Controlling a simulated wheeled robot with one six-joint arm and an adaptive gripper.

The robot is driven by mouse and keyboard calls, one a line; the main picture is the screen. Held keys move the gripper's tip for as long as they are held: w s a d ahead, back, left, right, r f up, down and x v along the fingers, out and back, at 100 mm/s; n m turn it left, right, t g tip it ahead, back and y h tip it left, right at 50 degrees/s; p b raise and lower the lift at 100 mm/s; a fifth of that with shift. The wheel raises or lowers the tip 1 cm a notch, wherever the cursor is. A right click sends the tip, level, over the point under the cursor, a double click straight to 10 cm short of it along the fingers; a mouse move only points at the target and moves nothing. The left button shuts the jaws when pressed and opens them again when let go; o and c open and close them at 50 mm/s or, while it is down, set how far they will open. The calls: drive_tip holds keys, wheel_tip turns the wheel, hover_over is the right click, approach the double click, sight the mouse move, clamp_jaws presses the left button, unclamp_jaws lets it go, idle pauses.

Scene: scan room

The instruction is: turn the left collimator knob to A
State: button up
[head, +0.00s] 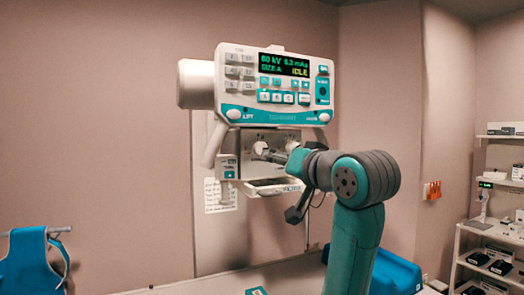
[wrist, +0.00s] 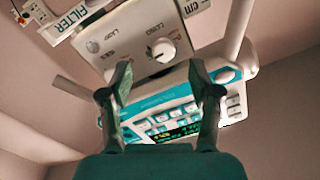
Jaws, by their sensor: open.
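The collimator's grey front (head: 270,140) hangs below the console in the head view. Its left knob (head: 259,148) is a pale round knob there, partly beside my gripper (head: 275,155). The wrist view is turned over, and the left knob (wrist: 163,50) shows there with a dark pointer line; its setting letters are too blurred to read. A second, smaller knob (wrist: 92,47) sits to its left in that view. My gripper (wrist: 160,75) is open and empty, with the left knob seen beyond and between its fingertips. I see no clear contact.
The teal and white console (head: 275,88) above reads 60 kV, 6.3 mAs, SIZE A, IDLE. White handles (head: 215,142) flank the collimator. A ledge (head: 272,187) juts out below it. Shelves (head: 490,225) stand at the far right, and a blue apron (head: 30,262) hangs at left.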

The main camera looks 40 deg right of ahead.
sight(262, 149)
drive_tip(key=x, duration=0.3)
drive_tip(key=r+x, duration=0.1)
drive_tip(key=x, duration=0.2)
drive_tip(key=r+x, duration=0.1)
drive_tip(key=x, duration=0.3)
drive_tip(key=shift+d+r, duration=0.1)
drive_tip(key=shift+d, duration=0.2)
drive_tip(key=c, duration=1.1)
drive_tip(key=shift+c, duration=0.2)
